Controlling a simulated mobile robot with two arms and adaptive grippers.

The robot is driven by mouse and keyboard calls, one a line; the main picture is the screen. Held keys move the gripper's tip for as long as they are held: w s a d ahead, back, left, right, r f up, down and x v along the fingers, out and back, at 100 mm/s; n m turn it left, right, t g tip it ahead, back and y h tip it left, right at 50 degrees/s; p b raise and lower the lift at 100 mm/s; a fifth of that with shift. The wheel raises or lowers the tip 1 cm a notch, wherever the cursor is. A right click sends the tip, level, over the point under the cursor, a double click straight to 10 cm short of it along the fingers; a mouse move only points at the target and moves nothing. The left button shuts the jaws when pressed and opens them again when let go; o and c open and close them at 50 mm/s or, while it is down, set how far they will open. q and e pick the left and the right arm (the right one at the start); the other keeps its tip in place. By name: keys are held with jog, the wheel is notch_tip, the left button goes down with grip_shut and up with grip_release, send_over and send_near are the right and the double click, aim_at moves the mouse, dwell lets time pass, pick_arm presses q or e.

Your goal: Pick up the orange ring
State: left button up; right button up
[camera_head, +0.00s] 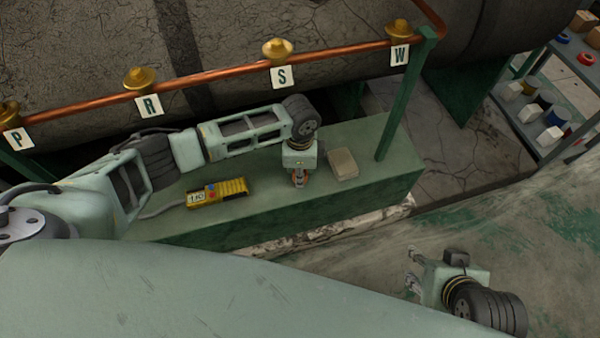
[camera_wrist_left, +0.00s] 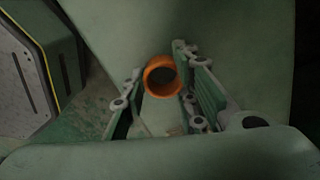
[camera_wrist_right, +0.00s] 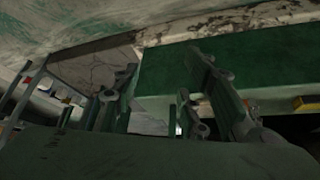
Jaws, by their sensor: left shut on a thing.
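The orange ring (camera_wrist_left: 158,60) sits between the two fingers of my left gripper (camera_wrist_left: 160,88) in the left wrist view, its round opening facing the camera. In the head view my left gripper (camera_head: 299,180) points down over the green bench, shut on the ring, with only a hint of orange visible between the fingers. I cannot tell there whether the ring touches the bench top. My right gripper (camera_head: 412,270) is off the bench's front side, at the lower right. Its fingers are spread and empty, as the right wrist view (camera_wrist_right: 160,100) also shows.
On the green bench (camera_head: 255,215) lie a yellow handheld device (camera_head: 218,192) and a beige block (camera_head: 343,164), close right of my left gripper. A copper pipe (camera_head: 215,77) with brass valves and letter plates runs behind. A shelf (camera_head: 545,110) with small items stands at right.

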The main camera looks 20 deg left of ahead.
pick_arm(q)
notch_tip(320, 180, up, 3)
jog(key=shift+r+p, duration=0.1)
jog(key=shift+p, duration=0.6)
pick_arm(e)
jog(key=s+d+g+p, duration=0.1)
jog(key=s+g+p, duration=0.1)
jog(key=s, duration=0.3)
pick_arm(q)
jog(key=s+d+r+p, duration=0.4)
jog(key=d+r+p, duration=0.3)
jog(key=d+r, duration=0.3)
jog(key=shift+s+d+r, duration=0.3)
jog(key=shift+s+r, duration=0.1)
jog(key=shift+r, duration=0.25)
pick_arm(e)
jog(key=s+f+g, duration=0.1)
jog(key=s+f, duration=0.1)
jog(key=f, duration=1)
jog(key=s+f, duration=0.3)
jog(key=f, duration=0.9)
jog(key=shift+d+g+h, duration=0.3)
jog(key=shift+d+g, duration=0.05)
jog(key=shift+g, duration=0.05)
jog(key=shift+s, duration=0.1)
pick_arm(q)
jog(key=shift+r+p, duration=1.1)
jog(key=shift+r, duration=0.05)
pick_arm(e)
jog(key=shift+r, duration=1.15)
